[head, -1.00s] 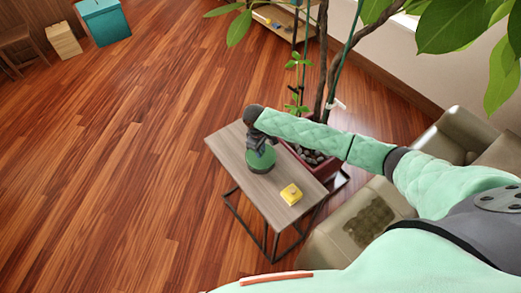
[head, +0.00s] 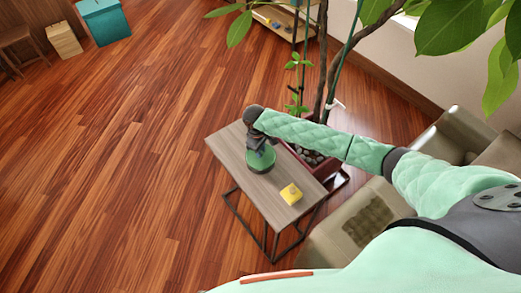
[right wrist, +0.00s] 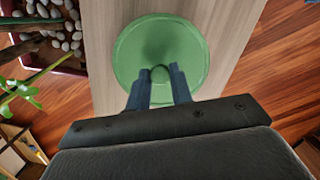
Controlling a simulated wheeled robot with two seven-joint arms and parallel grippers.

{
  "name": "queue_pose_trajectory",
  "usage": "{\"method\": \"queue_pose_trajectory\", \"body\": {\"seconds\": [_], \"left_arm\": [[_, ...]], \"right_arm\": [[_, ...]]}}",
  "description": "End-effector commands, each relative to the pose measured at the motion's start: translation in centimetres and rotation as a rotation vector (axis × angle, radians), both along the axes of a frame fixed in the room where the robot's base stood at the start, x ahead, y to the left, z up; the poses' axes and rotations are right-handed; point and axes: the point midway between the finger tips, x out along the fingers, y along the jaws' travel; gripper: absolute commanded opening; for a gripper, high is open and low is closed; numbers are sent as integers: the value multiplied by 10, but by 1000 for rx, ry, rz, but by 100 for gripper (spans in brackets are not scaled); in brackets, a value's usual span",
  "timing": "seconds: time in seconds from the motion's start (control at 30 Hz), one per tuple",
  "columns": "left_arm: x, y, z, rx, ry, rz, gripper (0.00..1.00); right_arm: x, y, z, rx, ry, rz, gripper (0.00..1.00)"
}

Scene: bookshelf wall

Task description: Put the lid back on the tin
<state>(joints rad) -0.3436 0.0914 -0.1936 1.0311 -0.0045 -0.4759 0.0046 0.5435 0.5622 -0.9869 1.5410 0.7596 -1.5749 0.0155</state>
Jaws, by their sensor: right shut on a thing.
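The green round lid (head: 262,160) is over the wooden side table, near its far end. In the right wrist view the lid (right wrist: 160,48) is a wide green disc with a small round knob at its near side. My right gripper (right wrist: 160,78) is shut on that knob, with one dark finger on each side. In the head view my right gripper (head: 256,141) is above the lid. The tin cannot be made out apart from the lid; anything beneath the lid is hidden. My left gripper is not in view.
The narrow side table (head: 240,178) has a yellow block-like item (head: 291,193) near its front end. A potted plant in a red planter (head: 327,169) stands close behind it. A beige armchair (head: 340,240) is at the right.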

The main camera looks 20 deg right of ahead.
Motion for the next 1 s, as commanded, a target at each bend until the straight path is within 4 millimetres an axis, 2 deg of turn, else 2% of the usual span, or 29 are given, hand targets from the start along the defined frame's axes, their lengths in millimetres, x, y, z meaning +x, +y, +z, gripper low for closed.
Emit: {"method": "queue_pose_trajectory", "body": {"seconds": [1.0], "left_arm": [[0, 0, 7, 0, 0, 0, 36]], "right_arm": [[0, 0, -3, 0, 0, 0, 0]]}}
